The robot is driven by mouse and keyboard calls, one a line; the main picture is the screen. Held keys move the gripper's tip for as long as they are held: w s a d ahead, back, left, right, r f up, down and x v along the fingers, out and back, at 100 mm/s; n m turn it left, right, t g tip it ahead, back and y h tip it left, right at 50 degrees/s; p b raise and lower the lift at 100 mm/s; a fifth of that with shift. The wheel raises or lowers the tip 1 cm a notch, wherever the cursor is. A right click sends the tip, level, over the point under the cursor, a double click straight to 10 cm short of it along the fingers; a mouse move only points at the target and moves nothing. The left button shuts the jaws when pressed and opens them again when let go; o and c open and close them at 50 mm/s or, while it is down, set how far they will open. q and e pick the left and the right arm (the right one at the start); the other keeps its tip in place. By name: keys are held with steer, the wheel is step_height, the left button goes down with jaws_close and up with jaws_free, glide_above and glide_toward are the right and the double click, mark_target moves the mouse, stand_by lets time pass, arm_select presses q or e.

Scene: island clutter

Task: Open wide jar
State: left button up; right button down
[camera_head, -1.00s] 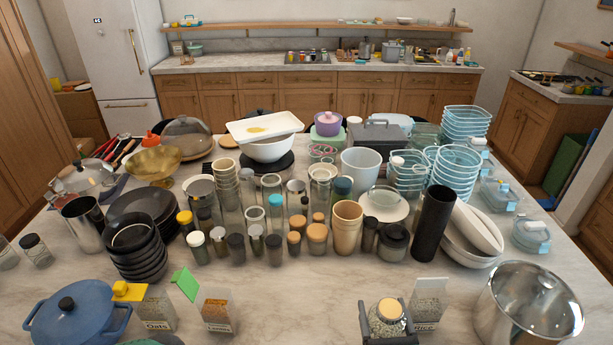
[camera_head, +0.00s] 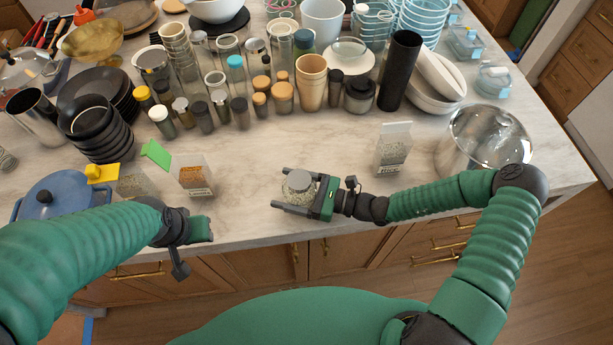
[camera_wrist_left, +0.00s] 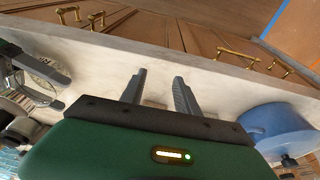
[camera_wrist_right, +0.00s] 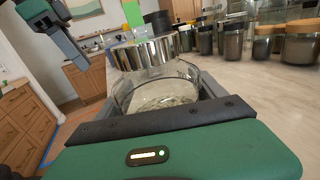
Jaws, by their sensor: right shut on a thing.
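The wide jar (camera_head: 299,192) is clear glass with pale contents and a grey metallic top, near the counter's front edge. My right gripper (camera_head: 279,189) is shut around its sides. In the right wrist view the glass jar (camera_wrist_right: 165,92) sits between the fingers, with a shiny metal lid (camera_wrist_right: 148,52) at its mouth; I cannot tell if it is seated. Whether the jar touches the counter is unclear. My left gripper (camera_wrist_left: 160,78) is open and empty over the counter's front edge, left of the jar; its fingers barely show in the head view.
A grains box (camera_head: 194,176) and a blue pot (camera_head: 66,197) stand to the left. A rice box (camera_head: 393,147) and a steel pot (camera_head: 487,142) stand to the right. Several jars, cups and bowls (camera_head: 100,130) crowd the middle. The counter around the jar is mostly clear.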

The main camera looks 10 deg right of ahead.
arm_select(q)
steer(key=shift+o, duration=1.1)
steer(key=shift+w+d, duration=0.1)
steer(key=o, duration=0.6)
steer(key=w+d+m, duration=0.1)
steer(key=m, duration=0.1)
steer(key=w+d+r+m, duration=0.1)
steer(key=w+d+m, duration=0.1)
steer(key=m, duration=0.1)
steer(key=w+d+r+m, duration=0.1)
steer(key=m, duration=0.2)
steer(key=shift+w+d+r+g, duration=0.2)
steer(key=shift+w+d+g, duration=0.05)
steer(key=shift+g, duration=0.05)
steer(key=shift+c, duration=0.2)
step_height(320, 180, up, 8)
steer(key=m+g, duration=0.2)
steer(key=m, duration=2.6)
glide_above(300, 178)
steer(key=shift+d+r, duration=0.1)
steer(key=shift+f, duration=0.2)
step_height(300, 178, down, 8)
steer(key=shift+r, duration=0.25)
